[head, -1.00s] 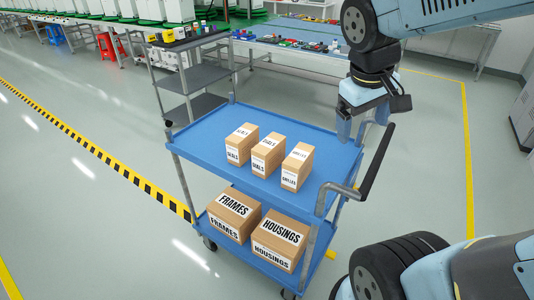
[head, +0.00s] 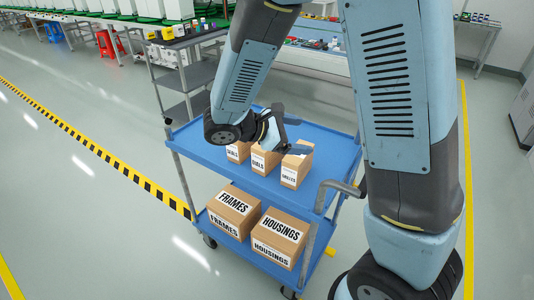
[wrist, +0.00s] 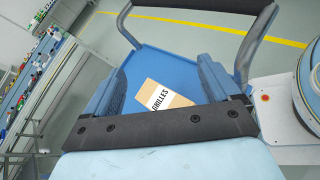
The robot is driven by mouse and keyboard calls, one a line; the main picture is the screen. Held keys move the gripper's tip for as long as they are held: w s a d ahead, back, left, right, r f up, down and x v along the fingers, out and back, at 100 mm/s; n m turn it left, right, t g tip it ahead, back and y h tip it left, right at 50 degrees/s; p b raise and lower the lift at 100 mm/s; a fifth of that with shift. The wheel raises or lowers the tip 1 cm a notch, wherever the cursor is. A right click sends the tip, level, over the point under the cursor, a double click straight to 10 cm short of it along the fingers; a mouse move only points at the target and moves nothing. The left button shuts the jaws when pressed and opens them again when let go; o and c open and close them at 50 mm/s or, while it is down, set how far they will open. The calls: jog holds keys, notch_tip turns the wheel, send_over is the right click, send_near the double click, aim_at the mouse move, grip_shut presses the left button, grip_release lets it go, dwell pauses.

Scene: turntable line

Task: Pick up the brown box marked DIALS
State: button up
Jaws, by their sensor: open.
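The brown box marked DIALS (head: 265,161) is the middle of three small boxes on the blue top shelf of the cart (head: 334,158). Its top is partly hidden behind my gripper (head: 283,142). My gripper is open and empty, above the row of boxes. In the wrist view my gripper's two blue fingers (wrist: 158,80) stand wide apart. A box marked GRILLES (wrist: 165,97) shows between them, below the gripper. The DIALS box is not visible in the wrist view.
The box on the left (head: 238,151) has a small, partly hidden label. Larger FRAMES (head: 233,209) and HOUSINGS (head: 281,237) boxes sit on the lower shelf. The cart's handle (head: 340,191) rises at its right. A grey shelf cart (head: 190,82) stands behind.

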jog(key=w+a+f+n+t+h, duration=0.1)
jog(key=w+a+f+n+t, duration=0.1)
jog(key=a+f+n+t, duration=0.4)
jog(key=n+t+y, duration=0.2)
jog(key=n+t, duration=0.2)
jog(key=n, duration=0.1)
send_near(257, 152)
jog(key=x, duration=0.9)
jog(key=shift+w+d+f, duration=0.1)
jog(key=shift+w, duration=0.1)
jog(key=shift+r+x, duration=0.15)
jog(key=shift+x, duration=1.2)
jog(key=shift+r+x, duration=0.15)
jog(key=shift+x, duration=1.15)
jog(key=shift+c, duration=0.3)
jog(key=c, duration=1.2)
